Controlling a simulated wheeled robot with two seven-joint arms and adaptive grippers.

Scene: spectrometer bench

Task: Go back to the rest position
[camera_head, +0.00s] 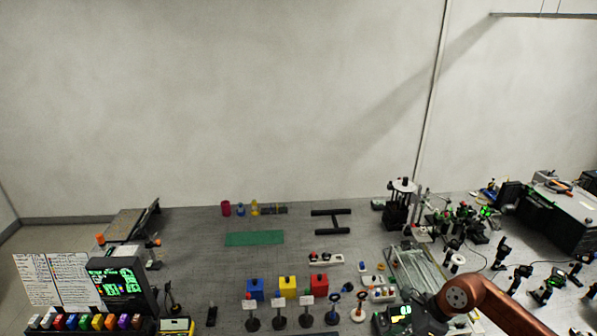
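My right arm (492,303), copper coloured, comes in at the bottom right and bends at a round joint. A dark part below the joint runs down toward the bottom edge. No fingers of my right gripper show, so I cannot see whether it holds anything. My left arm and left gripper are not in view.
Red, yellow and blue boxes (287,287) stand mid-bench behind several small stands. A green mat (254,239) lies farther back. A lit display (122,283) is at the left. Optics and a black instrument (548,218) crowd the right.

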